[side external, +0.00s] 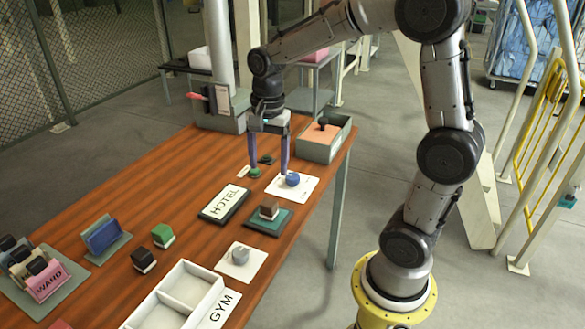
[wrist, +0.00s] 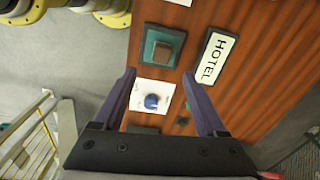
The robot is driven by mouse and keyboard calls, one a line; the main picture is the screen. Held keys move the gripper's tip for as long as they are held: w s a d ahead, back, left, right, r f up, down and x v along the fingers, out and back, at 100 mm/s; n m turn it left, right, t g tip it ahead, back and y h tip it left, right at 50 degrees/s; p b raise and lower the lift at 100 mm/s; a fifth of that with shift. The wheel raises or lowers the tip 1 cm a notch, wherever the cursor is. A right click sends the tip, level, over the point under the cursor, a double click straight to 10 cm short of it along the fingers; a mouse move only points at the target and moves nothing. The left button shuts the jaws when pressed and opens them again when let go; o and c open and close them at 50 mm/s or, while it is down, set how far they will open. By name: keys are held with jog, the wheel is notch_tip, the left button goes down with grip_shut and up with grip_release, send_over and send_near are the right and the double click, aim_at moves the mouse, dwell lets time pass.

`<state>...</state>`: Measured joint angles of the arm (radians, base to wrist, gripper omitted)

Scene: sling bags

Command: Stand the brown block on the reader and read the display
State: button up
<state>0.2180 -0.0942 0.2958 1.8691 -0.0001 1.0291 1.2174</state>
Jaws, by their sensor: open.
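A brown block (side external: 268,211) with a pale lower part stands on a teal plate (side external: 284,222). In the wrist view the brown block (wrist: 163,52) shows near the middle of the teal plate (wrist: 148,34). I cannot tell for sure whether this plate is the reader, and no readable display shows. My gripper (side external: 268,172) is open and empty, pointing down beyond the plate, near a white card (side external: 308,184) with a blue knob (side external: 292,179). In the wrist view its fingers (wrist: 158,76) frame the card, with the blue knob (wrist: 151,101) between them.
A HOTEL sign (side external: 226,201) lies left of the plate. A pale knob (side external: 240,256) on a white card and a white tray (side external: 178,290) with a GYM label are nearer. A green block (side external: 163,235) and dark block (side external: 143,259) stand left. An open box (side external: 323,145) sits behind.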

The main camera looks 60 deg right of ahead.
jog(key=s+a+r+n+t, duration=0.2)
jog(key=s+a+n, duration=0.1)
jog(key=s+n, duration=0.4)
jog(key=s+a+r+n+t, duration=0.2)
jog(key=s+a+n+t, duration=0.1)
jog(key=s+n, duration=0.5)
jog(key=shift+s+a+r+n, duration=0.2)
jog(key=shift+a+r+n, duration=0.15)
jog(key=shift+a+n, duration=0.25)
jog(key=shift+d, duration=0.1)
dwell(2.3)
